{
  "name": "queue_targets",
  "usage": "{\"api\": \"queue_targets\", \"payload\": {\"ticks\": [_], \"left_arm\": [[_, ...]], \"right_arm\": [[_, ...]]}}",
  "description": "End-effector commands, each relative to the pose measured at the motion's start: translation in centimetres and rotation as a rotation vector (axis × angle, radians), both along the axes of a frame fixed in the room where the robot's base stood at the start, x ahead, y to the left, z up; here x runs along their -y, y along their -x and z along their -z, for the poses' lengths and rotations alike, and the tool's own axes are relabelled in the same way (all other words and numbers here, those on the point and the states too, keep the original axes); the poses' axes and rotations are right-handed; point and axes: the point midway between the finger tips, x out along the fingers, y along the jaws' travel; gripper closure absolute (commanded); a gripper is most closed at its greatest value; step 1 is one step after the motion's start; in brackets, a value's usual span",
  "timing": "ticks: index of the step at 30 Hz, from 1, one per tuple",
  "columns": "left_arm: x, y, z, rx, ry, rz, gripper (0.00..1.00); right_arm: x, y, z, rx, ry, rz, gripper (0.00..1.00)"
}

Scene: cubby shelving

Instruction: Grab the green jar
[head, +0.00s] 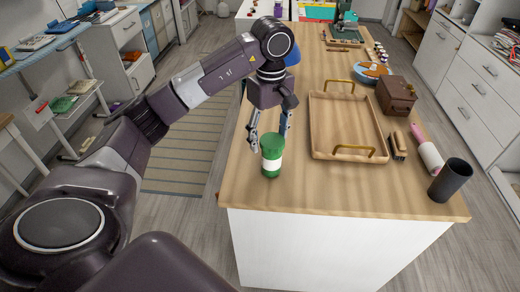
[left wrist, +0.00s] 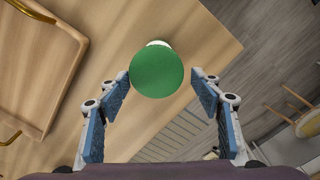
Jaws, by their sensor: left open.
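The green jar (head: 271,157), green with a white band, stands upright on the wooden counter (head: 255,194) near its left front edge. My left gripper (head: 270,143) is open above and just behind the jar in the head view. In the left wrist view the jar's round green lid (left wrist: 156,72) shows between and slightly beyond the open fingertips (left wrist: 162,76). Clear gaps show on that view between lid and fingers; I cannot tell whether anything touches. My right gripper is not in view.
A wooden tray (head: 347,103) with brass handles lies right of the jar. A brush (head: 397,146), a pink-handled roller (head: 429,154), a dark cup (head: 450,180) and a brown box (head: 396,94) stand or lie farther right. The counter in front of the tray is clear.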

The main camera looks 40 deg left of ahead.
Motion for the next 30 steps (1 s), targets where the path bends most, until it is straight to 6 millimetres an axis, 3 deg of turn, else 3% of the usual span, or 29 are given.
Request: {"api": "queue_targets", "payload": {"ticks": [9, 12, 19, 28, 30], "left_arm": [[0.1, 0.0, 2.9, -0.004, 0.0, 0.001, 0.41], [0.2, 0.0, 4.0, -0.007, 0.001, 0.001, 0.41], [0.4, -0.1, 7.1, -0.003, 0.001, 0.0, 0.41], [0.4, -0.2, 7.7, -0.001, 0.001, 0.0, 0.41], [0.4, -0.2, 7.7, 0.0, 0.001, 0.0, 0.47]], "right_arm": [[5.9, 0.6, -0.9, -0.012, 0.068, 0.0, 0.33], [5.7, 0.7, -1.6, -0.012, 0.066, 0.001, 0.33], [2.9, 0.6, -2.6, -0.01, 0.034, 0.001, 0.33], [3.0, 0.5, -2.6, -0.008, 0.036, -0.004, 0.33], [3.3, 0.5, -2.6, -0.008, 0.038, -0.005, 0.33]]}}
